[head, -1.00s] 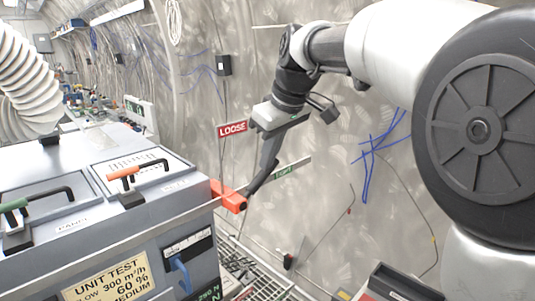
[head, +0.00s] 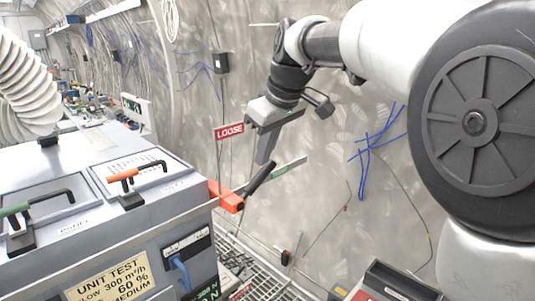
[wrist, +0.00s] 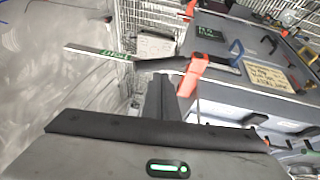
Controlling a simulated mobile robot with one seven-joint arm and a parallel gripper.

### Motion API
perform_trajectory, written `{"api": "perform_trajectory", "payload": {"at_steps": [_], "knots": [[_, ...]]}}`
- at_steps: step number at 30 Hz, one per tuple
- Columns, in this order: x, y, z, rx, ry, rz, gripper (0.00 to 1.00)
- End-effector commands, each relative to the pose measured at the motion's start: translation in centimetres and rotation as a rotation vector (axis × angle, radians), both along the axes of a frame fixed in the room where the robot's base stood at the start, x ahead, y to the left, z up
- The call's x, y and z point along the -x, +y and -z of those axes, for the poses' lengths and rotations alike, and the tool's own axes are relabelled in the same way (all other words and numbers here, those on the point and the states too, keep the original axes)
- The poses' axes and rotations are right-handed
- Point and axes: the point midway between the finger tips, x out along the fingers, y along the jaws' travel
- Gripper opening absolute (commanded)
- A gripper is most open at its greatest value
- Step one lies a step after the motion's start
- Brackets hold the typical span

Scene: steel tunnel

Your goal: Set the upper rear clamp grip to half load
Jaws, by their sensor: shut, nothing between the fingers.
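The clamp at the unit's rear corner has an orange-red body (head: 228,197) and a black grip (head: 258,180) slanting up to the right. A strip with a green label (head: 290,168) lies just behind the grip; its text is not readable. A red LOOSE sign (head: 229,131) stands to the upper left. My gripper (head: 262,160) is shut and empty, pointing down just above the grip, seemingly apart from it. In the wrist view, my shut fingers (wrist: 165,95) are in front of the orange body (wrist: 192,75) and black grip (wrist: 158,64), which points left toward the green label (wrist: 118,56).
The grey filter unit (head: 110,225) fills the left, with an orange-sleeved handle (head: 123,173), a green-sleeved handle (head: 15,208) and a blue lever (head: 180,272). The tunnel wall (head: 330,130) is behind. A dark box (head: 400,283) is at the lower right.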

Motion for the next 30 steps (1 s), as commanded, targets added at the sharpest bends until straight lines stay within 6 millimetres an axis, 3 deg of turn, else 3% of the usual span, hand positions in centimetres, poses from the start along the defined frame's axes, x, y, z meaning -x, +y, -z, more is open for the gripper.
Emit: {"api": "perform_trajectory", "payload": {"at_steps": [1, 9, 15, 20, 23, 25, 30], "knots": [[0.2, 0.3, -2.0, 0.000, -0.003, -0.002, 0.00], [0.5, -2.8, -6.6, -0.002, -0.003, 0.004, 0.00], [0.7, -4.3, -9.1, -0.001, -0.002, 0.002, 0.00], [1.4, -5.1, -9.8, -0.001, -0.001, 0.019, 0.00], [3.4, -6.4, -9.4, -0.004, 0.003, 0.093, 0.00], [5.9, -8.0, -8.5, -0.008, 0.005, 0.179, 0.00], [13.6, -12.4, -4.1, -0.036, 0.002, 0.443, 0.00]]}}
